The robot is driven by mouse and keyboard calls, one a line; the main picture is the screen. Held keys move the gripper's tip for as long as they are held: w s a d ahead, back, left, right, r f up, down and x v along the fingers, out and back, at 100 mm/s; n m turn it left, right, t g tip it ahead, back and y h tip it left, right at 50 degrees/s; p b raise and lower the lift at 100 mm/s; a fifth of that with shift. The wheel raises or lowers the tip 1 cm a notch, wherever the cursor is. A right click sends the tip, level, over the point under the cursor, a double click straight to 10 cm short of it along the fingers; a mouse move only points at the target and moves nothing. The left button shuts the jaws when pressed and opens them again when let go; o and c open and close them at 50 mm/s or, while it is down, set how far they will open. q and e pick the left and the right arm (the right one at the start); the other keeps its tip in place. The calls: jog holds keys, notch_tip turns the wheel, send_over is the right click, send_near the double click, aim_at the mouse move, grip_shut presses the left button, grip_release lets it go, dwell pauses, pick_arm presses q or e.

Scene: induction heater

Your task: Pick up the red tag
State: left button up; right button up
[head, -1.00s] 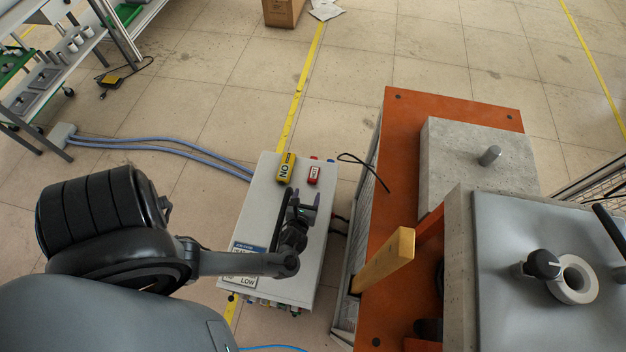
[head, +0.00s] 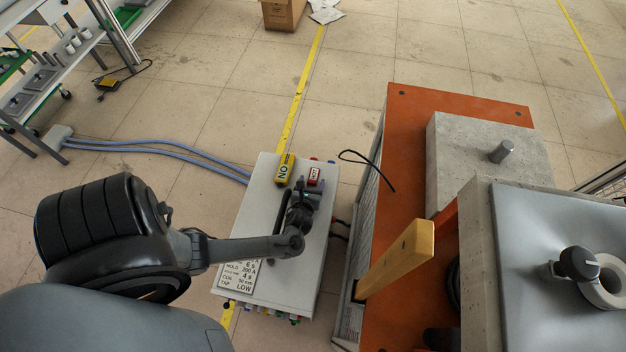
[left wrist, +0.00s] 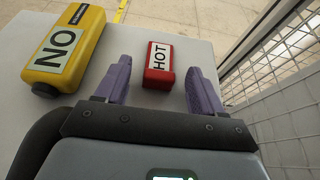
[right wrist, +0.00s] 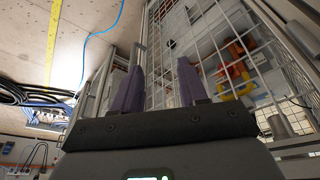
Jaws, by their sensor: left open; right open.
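The red tag (head: 315,176) lies on top of the grey cabinet, near its far edge. It bears a white label that reads HOT in the left wrist view (left wrist: 159,78). My left gripper (head: 309,184) is open and empty just on the near side of the tag. In the left wrist view its two purple fingers (left wrist: 158,84) stand apart, with the tag between and slightly beyond the tips; neither finger appears to touch it. My right gripper (right wrist: 157,80) is open and empty in the right wrist view and is not seen in the head view.
A yellow tag (head: 284,170) marked NO lies close to the left of the red tag. The grey cabinet (head: 262,208) carries a black handle. An orange-topped unit (head: 405,130) with concrete blocks stands to the right, with a black cable (head: 370,160) looping between.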

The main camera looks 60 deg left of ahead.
pick_arm(q)
jog(key=c, duration=1.1)
jog(key=shift+r, duration=0.1)
